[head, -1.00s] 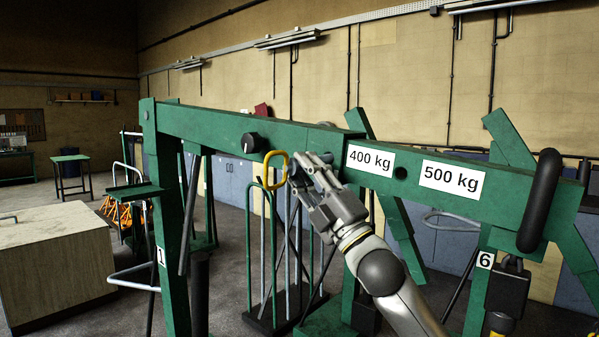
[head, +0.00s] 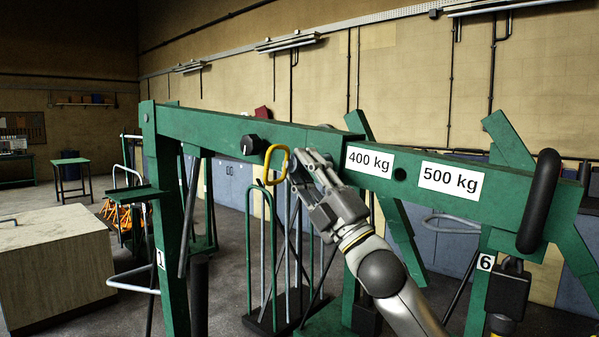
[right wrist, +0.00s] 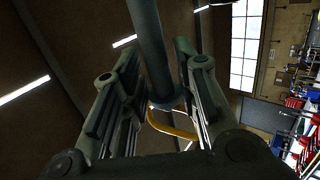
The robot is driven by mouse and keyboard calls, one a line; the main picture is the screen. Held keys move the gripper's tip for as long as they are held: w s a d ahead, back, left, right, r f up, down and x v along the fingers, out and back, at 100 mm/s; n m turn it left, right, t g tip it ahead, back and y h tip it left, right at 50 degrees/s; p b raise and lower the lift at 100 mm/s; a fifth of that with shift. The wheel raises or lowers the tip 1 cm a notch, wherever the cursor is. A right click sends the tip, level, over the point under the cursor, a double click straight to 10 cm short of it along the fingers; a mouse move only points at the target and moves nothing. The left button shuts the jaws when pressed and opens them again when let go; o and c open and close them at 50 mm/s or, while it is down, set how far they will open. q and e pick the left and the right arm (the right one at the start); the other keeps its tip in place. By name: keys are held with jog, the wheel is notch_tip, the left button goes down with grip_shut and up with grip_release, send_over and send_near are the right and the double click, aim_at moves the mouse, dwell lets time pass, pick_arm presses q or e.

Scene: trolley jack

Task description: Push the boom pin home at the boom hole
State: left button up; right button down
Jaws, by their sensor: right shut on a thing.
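The boom pin shows its yellow loop handle (head: 277,163) in the head view, in front of the green boom (head: 216,128). My right gripper (head: 308,168) is beside the handle, to its right, shut on the pin. In the right wrist view a grey-blue rod with a collar, the boom pin (right wrist: 155,50), runs between my fingers (right wrist: 150,95), with its yellow handle (right wrist: 172,128) behind them. One open boom hole (head: 400,174) shows between the 400 kg and 500 kg labels. Whether the pin's tip is in a hole is hidden. My left gripper is not in view.
A black knob (head: 251,144) stands out from the boom left of the handle. A rack of upright rods (head: 285,270) stands below. A pale-topped cabinet (head: 50,235) is at the left. A black grip (head: 540,200) is at the boom's right.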

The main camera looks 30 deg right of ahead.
jog(key=shift+s+d+y+b, duration=0.3)
jog(key=shift+d+b, duration=0.1)
jog(key=shift+d, duration=0.1)
jog(key=shift+w+f, duration=0.1)
jog(key=shift+f, duration=0.1)
jog(key=shift+a+n, duration=0.1)
jog(key=shift+n, duration=0.3)
jog(key=shift+w+r, duration=0.1)
dwell(0.6)
jog(key=shift+w+d, duration=0.2)
jog(key=shift+d, duration=0.25)
